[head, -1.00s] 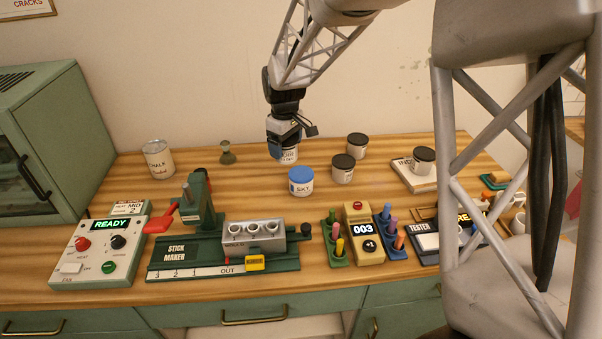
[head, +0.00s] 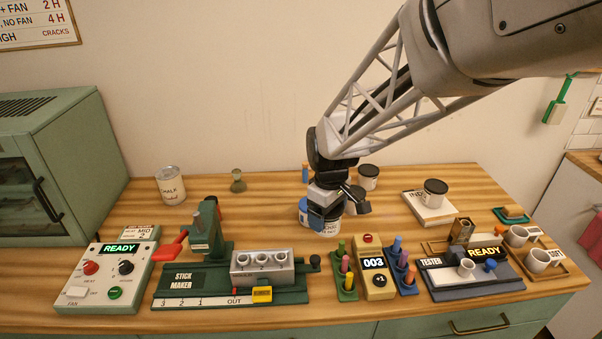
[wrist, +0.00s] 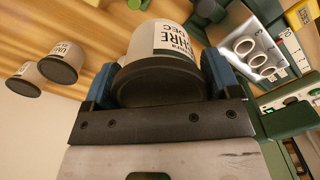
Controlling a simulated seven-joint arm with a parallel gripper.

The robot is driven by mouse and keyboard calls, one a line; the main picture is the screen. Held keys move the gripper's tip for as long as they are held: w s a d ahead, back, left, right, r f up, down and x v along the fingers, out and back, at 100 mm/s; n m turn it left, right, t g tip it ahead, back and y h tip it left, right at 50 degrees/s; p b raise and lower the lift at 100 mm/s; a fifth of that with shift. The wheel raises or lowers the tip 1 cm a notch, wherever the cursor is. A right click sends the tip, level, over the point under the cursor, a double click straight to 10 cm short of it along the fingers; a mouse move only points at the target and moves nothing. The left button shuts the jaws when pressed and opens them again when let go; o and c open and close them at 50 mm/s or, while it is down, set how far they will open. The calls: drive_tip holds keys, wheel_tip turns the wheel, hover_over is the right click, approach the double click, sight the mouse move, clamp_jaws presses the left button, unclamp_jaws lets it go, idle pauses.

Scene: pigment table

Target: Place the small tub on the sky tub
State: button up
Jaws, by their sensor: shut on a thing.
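My gripper (head: 326,212) is shut on a small tub (head: 328,228) with a pale, lettered label. In the wrist view the tub (wrist: 160,82) sits between the two blue fingers, its dark lid towards the camera. The sky tub is not seen in the wrist view.
Dark-lidded tubs stand behind and right, one (head: 368,178) near the wall and one (head: 435,192) on a white block. The stick maker (head: 185,280), pigment counter (head: 375,275) and tester (head: 470,275) line the front.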

idle(0.4)
drive_tip(key=shift+w+a+f, duration=0.25)
drive_tip(key=shift+w+a, duration=0.1)
drive_tip(key=shift+w, duration=2.3)
drive_tip(key=shift+w+a+f, duration=0.3)
drive_tip(key=shift+w, duration=2.3)
drive_tip(key=shift+w+a+f, duration=0.25)
drive_tip(key=shift+w+a, duration=0.1)
drive_tip(key=shift+w, duration=2.3)
drive_tip(key=shift+f, duration=0.1)
drive_tip(key=shift+f, duration=1.65)
drive_tip(key=shift+f, duration=0.1)
drive_tip(key=o, duration=0.9)
wheel_tip(320, 180, up, 12)
